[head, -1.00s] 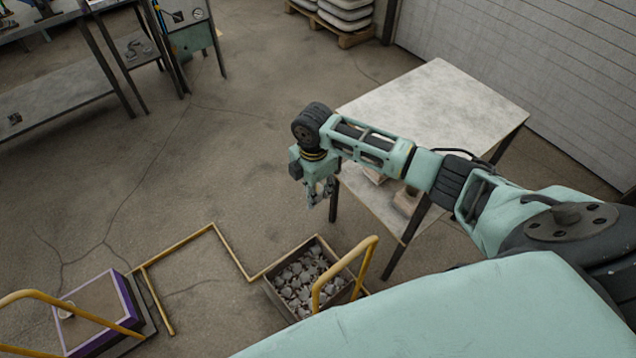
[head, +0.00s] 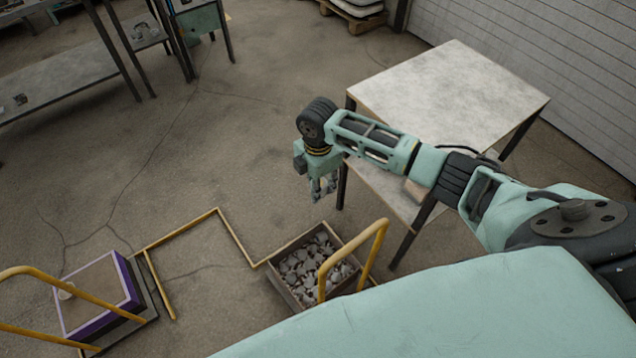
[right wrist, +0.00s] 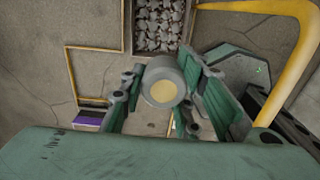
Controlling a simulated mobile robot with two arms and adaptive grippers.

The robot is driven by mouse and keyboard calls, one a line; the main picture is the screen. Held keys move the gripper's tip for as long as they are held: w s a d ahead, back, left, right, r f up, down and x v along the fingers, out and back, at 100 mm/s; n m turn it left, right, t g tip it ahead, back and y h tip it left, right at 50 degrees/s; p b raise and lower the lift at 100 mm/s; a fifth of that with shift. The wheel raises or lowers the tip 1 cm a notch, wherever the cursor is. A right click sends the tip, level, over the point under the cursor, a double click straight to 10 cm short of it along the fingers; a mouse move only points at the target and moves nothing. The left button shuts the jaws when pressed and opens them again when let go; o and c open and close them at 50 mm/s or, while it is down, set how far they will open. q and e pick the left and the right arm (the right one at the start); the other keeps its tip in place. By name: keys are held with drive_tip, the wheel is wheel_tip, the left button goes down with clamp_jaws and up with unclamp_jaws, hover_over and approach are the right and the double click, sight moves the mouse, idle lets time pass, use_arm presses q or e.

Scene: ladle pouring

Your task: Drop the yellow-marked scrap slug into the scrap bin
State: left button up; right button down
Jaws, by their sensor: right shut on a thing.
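My right gripper (head: 322,190) hangs above the floor, a little behind and above the scrap bin in the head view. In the right wrist view my right gripper (right wrist: 165,100) is shut on a grey cylindrical slug (right wrist: 163,83) with a yellow round end face. The slug can barely be made out in the head view. A bin full of grey scrap pieces (head: 349,245) stands on the floor by a yellow handle; its scrap also shows at the top of the right wrist view (right wrist: 158,25). My left gripper is not in view.
A yellow handle (head: 378,232) rises close beside the bin. A purple-edged box (head: 128,284) with a small pale thing on it stands at lower left. A light-topped table (head: 450,95) is behind my right arm. Open floor lies left of the gripper.

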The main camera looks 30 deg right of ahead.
drive_tip(key=c, duration=1.2)
unclamp_jaws()
wheel_tip(320, 180, up, 12)
drive_tip(key=shift+r, duration=0.1)
